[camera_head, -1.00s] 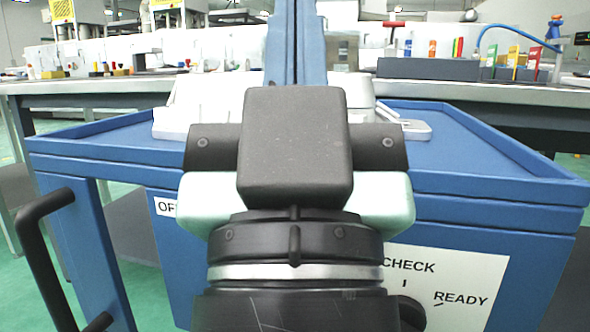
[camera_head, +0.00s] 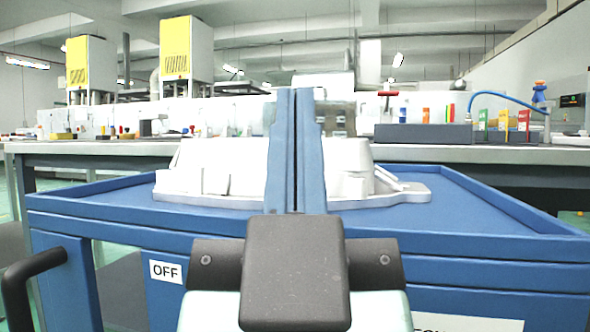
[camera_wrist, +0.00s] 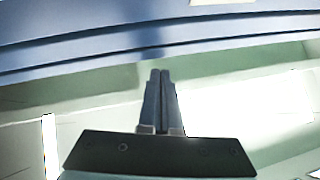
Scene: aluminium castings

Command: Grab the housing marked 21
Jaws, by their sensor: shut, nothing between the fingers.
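A pale grey-white casting (camera_head: 220,165) stands on the blue cart top (camera_head: 480,200) in the head view, behind my gripper, which hides its middle. I can see no number on it. My gripper (camera_head: 296,92) rises in front of it, its two blue fingers pressed together and empty. In the wrist view the shut fingers (camera_wrist: 160,74) point toward a blue band, with pale green floor around them. The casting cannot be made out there. I cannot tell how far the fingers are from it.
The blue cart has a raised rim (camera_head: 90,200), a dark handle (camera_head: 30,280) at the left and an OFF label (camera_head: 166,271) on its front. Behind it runs a long grey bench (camera_head: 480,153) with a dark rack (camera_head: 422,133) and coloured items. The right part of the cart top is clear.

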